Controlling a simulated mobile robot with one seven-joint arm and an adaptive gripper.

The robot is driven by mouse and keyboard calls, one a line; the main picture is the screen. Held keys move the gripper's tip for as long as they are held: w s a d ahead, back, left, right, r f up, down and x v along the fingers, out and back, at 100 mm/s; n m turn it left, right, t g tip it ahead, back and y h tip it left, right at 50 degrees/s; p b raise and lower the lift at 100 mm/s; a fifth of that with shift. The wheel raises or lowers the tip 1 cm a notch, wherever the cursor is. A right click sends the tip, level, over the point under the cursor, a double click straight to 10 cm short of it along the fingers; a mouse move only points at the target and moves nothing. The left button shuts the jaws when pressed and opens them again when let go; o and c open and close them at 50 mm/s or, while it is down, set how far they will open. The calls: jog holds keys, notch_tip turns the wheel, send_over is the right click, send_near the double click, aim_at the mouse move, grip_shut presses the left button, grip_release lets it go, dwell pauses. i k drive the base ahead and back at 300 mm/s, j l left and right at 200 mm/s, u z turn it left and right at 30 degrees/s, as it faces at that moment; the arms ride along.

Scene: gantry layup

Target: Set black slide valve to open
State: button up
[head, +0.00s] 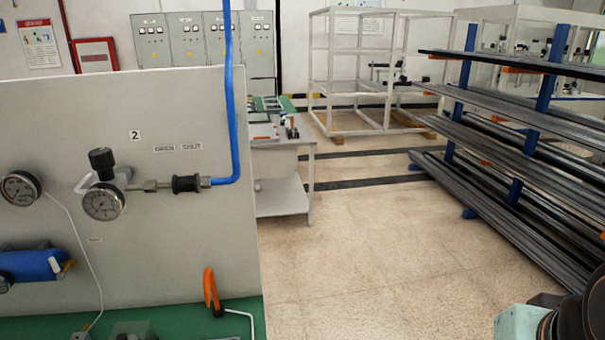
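The black slide valve (186,184) is a short ribbed black sleeve on a horizontal metal line on the grey panel (60,120). Two small labels are above it, the left reading open (163,148) and the right reading shut (191,147). The sleeve sits under the shut label, close to the blue hose (233,110) at its right end. Bare metal fitting (150,185) shows to its left. Part of my arm shows at the bottom right corner, far from the valve. My gripper's fingertips are not visible.
A round gauge with a black knob (102,160) is left of the valve. Another gauge (20,188) and a blue cylinder (28,264) are at far left. An orange-handled item (211,290) stands on the green bench top (180,318). Floor right of the panel is clear; a stock rack (530,125) stands at right.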

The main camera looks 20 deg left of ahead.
aim_at(182, 184)
jog(key=i+u, duration=0.25)
jog(key=u, duration=0.2)
jog(key=i+l+u, duration=0.15)
jog(key=i+u, duration=0.15)
jog(key=u, duration=0.2)
